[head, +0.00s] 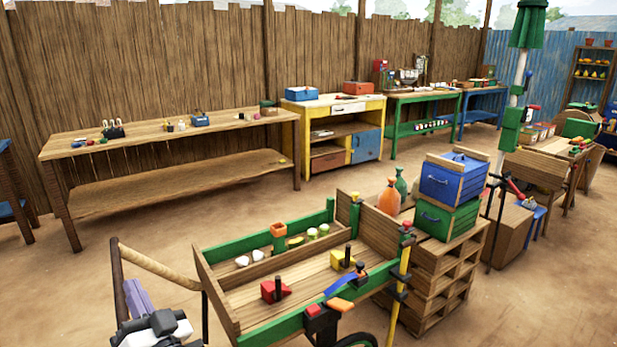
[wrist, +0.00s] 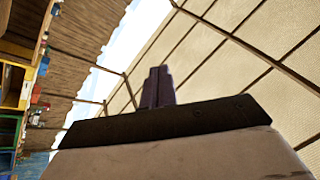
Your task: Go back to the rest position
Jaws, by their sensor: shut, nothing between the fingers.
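My gripper (head: 137,296) shows at the lower left of the head view, its purple fingers pointing up from the black and white wrist. In the wrist view the fingers (wrist: 157,88) stand together against the roof, shut with nothing between them. The gripper is in free air to the left of the wooden cart (head: 222,305) and touches nothing that I can see.
A cart handle (head: 160,266) rises close beside my gripper. The cart holds red and yellow blocks. Stacked pallets (head: 432,285) carry blue and green boxes. A long wooden bench (head: 175,135) stands along the fence. The dirt floor between is clear.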

